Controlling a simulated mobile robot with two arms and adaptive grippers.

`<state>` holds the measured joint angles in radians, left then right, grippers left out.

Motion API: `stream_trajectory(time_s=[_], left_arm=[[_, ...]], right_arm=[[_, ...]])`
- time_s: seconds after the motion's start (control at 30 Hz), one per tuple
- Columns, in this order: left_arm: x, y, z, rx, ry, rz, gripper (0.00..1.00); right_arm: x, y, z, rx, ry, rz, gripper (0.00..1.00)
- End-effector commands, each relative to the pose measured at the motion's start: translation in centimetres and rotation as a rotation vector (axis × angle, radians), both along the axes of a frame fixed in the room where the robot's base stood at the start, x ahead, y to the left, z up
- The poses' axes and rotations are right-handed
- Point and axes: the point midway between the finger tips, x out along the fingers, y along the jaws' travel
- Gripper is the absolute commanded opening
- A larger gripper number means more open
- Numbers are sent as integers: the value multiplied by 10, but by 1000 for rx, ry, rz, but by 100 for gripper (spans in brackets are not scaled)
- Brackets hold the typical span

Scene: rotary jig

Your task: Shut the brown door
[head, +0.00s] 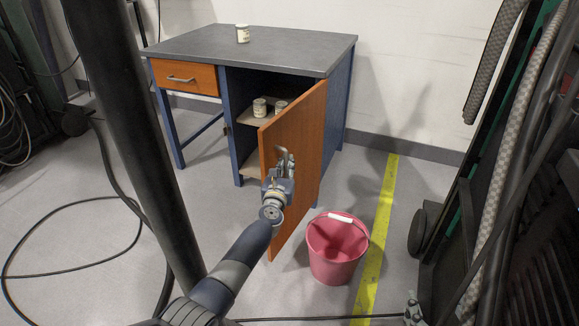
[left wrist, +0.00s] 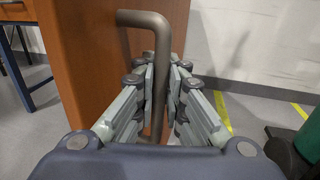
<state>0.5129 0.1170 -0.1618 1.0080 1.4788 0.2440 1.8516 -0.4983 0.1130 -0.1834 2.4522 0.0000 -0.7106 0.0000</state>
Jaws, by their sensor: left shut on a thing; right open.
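The brown door (head: 302,142) of the blue-framed desk stands open, swung out toward the front right. It also shows in the left wrist view (left wrist: 85,55). My left gripper (head: 284,160) is at the door's outer face, shut on its bar handle (left wrist: 157,60). In the left wrist view the handle's upright part runs between the fingers. My right gripper (head: 412,308) is open at the bottom edge of the head view, partly cut off and away from the door.
The desk (head: 270,48) has a can (head: 242,33) on top, a closed drawer (head: 185,77) and cans (head: 260,107) on its inner shelf. A red bucket (head: 335,250) stands on the floor just right of the door's lower edge. A black cable (head: 60,268) lies on the left floor.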

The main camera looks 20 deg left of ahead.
Motion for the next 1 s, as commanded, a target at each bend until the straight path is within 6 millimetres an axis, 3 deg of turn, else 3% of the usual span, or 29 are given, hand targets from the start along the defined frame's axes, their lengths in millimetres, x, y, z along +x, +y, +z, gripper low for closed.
stream_trajectory(time_s=[0.03,0.1,0.57,1.0], left_arm=[[-1,0,-2,1,3,1,17],[-1,0,-2,1,3,1,31],[-5,-3,-2,-4,2,-1,31],[-49,-8,-2,-4,1,2,31]], right_arm=[[0,0,0,0,1,0,73],[0,0,0,0,1,0,73],[-1,0,-1,-1,4,0,73],[0,0,-1,-1,3,0,73]])
